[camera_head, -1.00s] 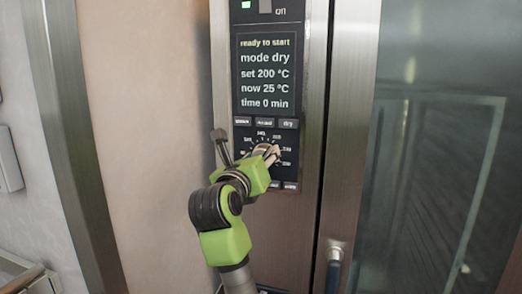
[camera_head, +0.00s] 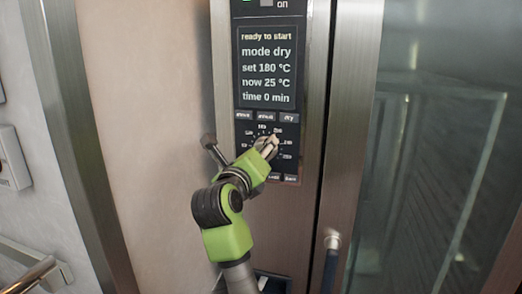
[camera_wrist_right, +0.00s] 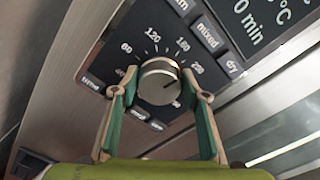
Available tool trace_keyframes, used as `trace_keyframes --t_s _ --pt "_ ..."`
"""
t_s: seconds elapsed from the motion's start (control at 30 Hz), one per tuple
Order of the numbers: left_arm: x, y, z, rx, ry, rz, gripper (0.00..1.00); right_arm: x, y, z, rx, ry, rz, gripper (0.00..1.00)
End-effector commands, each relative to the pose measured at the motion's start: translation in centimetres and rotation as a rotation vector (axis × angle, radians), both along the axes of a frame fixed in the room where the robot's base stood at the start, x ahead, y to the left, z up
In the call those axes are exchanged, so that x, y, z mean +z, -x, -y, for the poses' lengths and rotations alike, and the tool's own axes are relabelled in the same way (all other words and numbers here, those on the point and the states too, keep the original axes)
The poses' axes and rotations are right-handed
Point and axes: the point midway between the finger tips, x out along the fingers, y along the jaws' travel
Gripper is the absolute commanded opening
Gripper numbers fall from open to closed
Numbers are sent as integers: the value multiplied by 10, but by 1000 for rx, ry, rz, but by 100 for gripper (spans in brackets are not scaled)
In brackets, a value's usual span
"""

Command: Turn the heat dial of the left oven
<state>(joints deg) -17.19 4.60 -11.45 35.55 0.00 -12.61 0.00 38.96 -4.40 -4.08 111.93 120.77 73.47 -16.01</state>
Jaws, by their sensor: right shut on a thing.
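The heat dial (camera_wrist_right: 159,80) is a round metal knob with a dark line on its face and a ring of temperature numbers around it. In the right wrist view my right gripper (camera_wrist_right: 158,94) has one finger on each side of the knob and is shut on it. In the head view the right gripper (camera_head: 269,146) is at the dial and hides most of it. The oven's display (camera_head: 267,68) reads "ready to start", mode dry, set 180 °C, now 25 °C, time 0 min. My left gripper is not in view.
A row of mode buttons (camera_head: 266,116) sits between display and dial, with more buttons just below the dial. A glass door (camera_head: 430,170) with a dark handle (camera_head: 331,265) stands right of the panel. A metal rail (camera_head: 30,275) shows at the lower left.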

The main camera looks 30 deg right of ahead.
Motion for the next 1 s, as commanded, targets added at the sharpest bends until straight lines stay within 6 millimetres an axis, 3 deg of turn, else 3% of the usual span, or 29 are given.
trace_keyframes --t_s 0.1,0.13,0.17,0.57,1.0 --pt "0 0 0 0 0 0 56 0 0 0 1 1 0 20" --pt "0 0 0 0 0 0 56 0 0 0 1 1 0 49" --pt "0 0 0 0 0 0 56 0 0 0 1 1 0 57" --pt "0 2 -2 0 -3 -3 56 0 2 -3 1 -1 1 58" --pt "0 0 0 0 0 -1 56 -1 43 -52 3 -2 0 58"
